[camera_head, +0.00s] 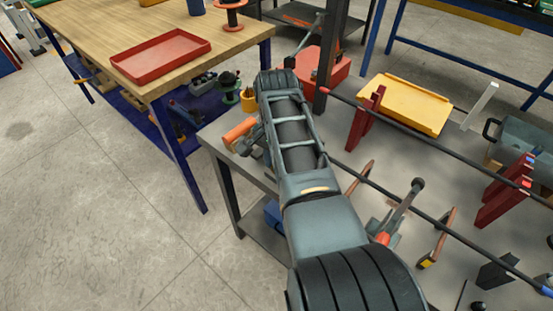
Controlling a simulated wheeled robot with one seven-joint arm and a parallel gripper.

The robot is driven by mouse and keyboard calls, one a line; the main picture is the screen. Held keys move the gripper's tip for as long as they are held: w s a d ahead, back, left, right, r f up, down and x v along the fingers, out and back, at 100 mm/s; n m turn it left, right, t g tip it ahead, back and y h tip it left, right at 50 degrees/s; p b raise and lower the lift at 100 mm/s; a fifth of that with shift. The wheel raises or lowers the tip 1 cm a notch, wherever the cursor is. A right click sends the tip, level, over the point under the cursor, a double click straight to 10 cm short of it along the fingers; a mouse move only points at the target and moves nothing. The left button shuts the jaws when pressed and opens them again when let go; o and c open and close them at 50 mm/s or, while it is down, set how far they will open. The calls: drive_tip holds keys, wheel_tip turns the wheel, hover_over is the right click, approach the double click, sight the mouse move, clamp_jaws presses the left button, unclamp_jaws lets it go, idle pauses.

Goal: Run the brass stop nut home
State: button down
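My arm reaches from the bottom up across the left part of the grey bench (345,180). What seems to be my gripper (249,143) is a dark shape half hidden behind the arm at the bench's left corner. An orange cylinder (238,130) is beside it; I cannot tell whether it is held. Two long dark bars (430,143) run across the bench toward the lower right, the far one with a red tip. Dark red uprights (366,119) stand along them, with another pair (505,190) at right. I cannot make out the brass stop nut.
A yellow tray (404,104) and a grey toolbox (525,145) are on the bench. A red box (336,68) is behind the dark post (330,50). A wooden table (105,35) with a red tray (160,56) stands at left. The floor (90,180) is clear at lower left.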

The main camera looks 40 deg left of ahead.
drive_tip(key=m, duration=0.4)
drive_tip(key=shift+r, duration=0.1)
drive_tip(key=shift+m, duration=2.2)
drive_tip(key=c, duration=0.9)
unclamp_jaws()
drive_tip(key=shift+o, duration=0.2)
drive_tip(key=shift+r, duration=3.85)
drive_tip(key=shift+s, duration=0.1)
